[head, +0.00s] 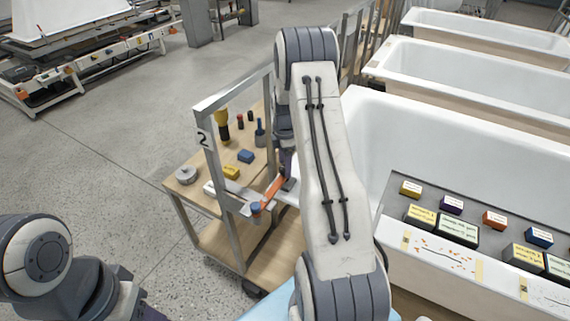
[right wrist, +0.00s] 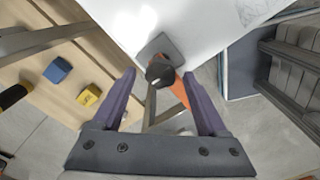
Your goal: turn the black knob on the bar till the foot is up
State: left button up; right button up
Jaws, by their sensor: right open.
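The black knob (right wrist: 160,72) shows in the right wrist view, between the tips of my right gripper (right wrist: 159,78). The purple fingers are spread on either side of it, and I cannot tell whether they touch it. An orange bar (right wrist: 181,92) runs from beside the knob towards the lower right. It also shows in the head view (head: 273,189), near the cart's corner by the tub. A grey square plate (right wrist: 157,48) lies behind the knob against the white surface; I cannot tell whether it is the foot. In the head view my right arm hides the knob.
A wooden cart with a metal frame (head: 200,150) holds a yellow block (head: 231,172), a blue block (head: 245,156) and bottles. White bathtub shells (head: 450,130) stand at the right. A grey shelf (head: 440,185) carries small labelled boxes. Open floor (head: 110,130) lies left of the cart.

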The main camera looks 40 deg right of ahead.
notch_tip(320, 180, up, 10)
jog(key=b, duration=0.1)
dwell(0.6)
jog(key=s+a+r+m, duration=0.1)
jog(key=s+a+r, duration=0.1)
jog(key=a, duration=0.7)
jog(key=s+a+r+m, duration=0.1)
jog(key=s+a+r, duration=0.2)
jog(key=a, duration=0.7)
jog(key=s+a+r+m, duration=0.1)
jog(key=s+a+r, duration=0.1)
jog(key=a, duration=0.7)
jog(key=s+a+m, duration=0.1)
jog(key=s+a, duration=0.2)
jog(key=s, duration=0.4)
jog(key=s+a+m, duration=0.1)
jog(key=s+a, duration=0.2)
jog(key=s, duration=0.4)
jog(key=s+a+m+y, duration=0.1)
jog(key=s+a, duration=0.2)
jog(key=s, duration=0.4)
jog(key=shift+s+a+f, duration=0.15)
jog(key=shift+a+f, duration=0.15)
jog(key=shift+a, duration=0.05)
